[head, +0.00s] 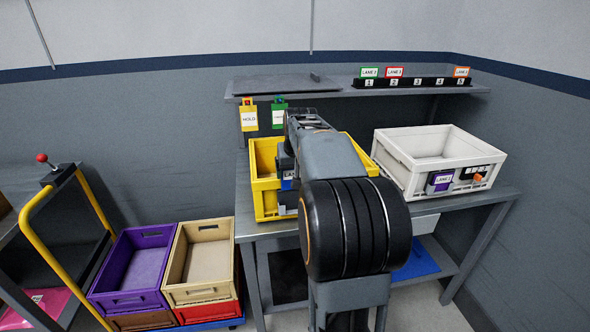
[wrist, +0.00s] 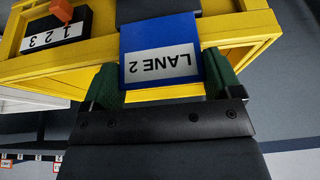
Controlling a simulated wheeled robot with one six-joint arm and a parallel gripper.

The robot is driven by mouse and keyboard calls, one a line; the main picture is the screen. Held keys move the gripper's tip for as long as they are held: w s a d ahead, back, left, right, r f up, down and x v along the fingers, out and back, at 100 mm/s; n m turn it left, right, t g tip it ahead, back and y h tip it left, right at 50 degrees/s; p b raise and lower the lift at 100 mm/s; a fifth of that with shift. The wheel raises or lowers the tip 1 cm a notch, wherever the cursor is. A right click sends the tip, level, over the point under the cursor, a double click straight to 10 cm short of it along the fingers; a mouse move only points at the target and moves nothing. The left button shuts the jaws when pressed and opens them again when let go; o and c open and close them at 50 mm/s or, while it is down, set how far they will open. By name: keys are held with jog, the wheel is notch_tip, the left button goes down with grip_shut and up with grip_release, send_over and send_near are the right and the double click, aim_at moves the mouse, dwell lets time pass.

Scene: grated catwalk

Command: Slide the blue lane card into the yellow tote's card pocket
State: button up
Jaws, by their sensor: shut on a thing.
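The yellow tote (head: 264,190) stands on the bench, partly hidden behind my arm in the head view. Its wall (wrist: 262,32) fills the upper part of the wrist view. The blue lane card (wrist: 133,68) reads LANE 2, upside down in the wrist view. My gripper (wrist: 163,84) is shut on the card, a green fingertip at each side edge. The card's far edge meets a dark piece (wrist: 155,10) on the tote wall, which looks like the card pocket. I cannot tell whether the edge is inside it. In the head view a small blue part of the card (head: 287,184) shows beside my gripper.
A number plate (wrist: 56,32) with an orange marker is on the yellow tote beside the card. A white tote (head: 430,146) with a purple card stands at right. A shelf (head: 440,93) with a card rack is behind. Purple (head: 130,298) and tan crates are stacked at left.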

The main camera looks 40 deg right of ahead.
jog(key=shift+f, duration=0.2)
dwell(0.4)
jog(key=shift+f+b, duration=0.65)
jog(key=o, duration=0.7)
jog(key=shift+r, duration=0.1)
notch_tip(320, 180, up, 8)
jog(key=p, duration=0.7)
dwell(0.4)
